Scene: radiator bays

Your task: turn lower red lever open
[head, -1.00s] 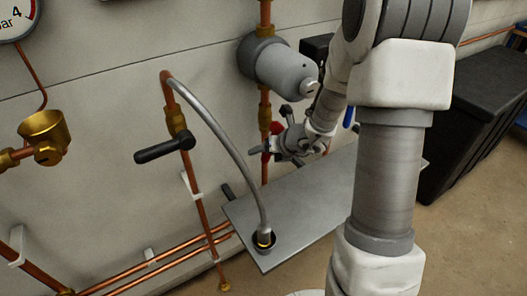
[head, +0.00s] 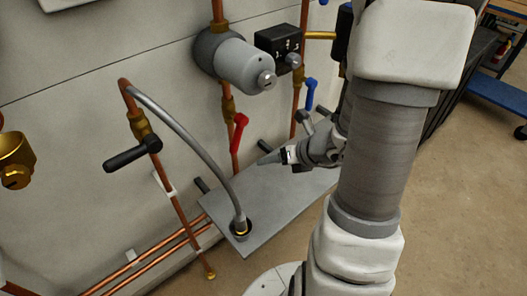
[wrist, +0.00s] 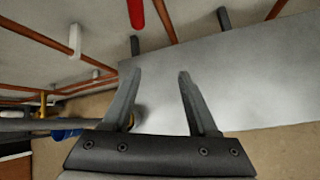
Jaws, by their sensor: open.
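The red lever (head: 239,131) is on a brass valve on a vertical copper pipe, below a grey cylindrical unit. It points downward, tilted slightly, along the pipe. In the wrist view the red lever (wrist: 136,12) shows only in part at the top edge, beyond the fingers. My gripper (head: 264,159) is below and to the right of the lever in the head view, apart from it. In the wrist view my gripper (wrist: 160,74) has its two fingers spread with nothing between them. Only one red lever is in view.
A grey shelf plate (head: 222,213) lies below the gripper, with a grey hose (head: 187,130) ending in it. A black-handled valve (head: 133,154) is to the left. A blue lever (head: 310,93) and a black box (head: 279,42) are to the right. Open floor lies at the right.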

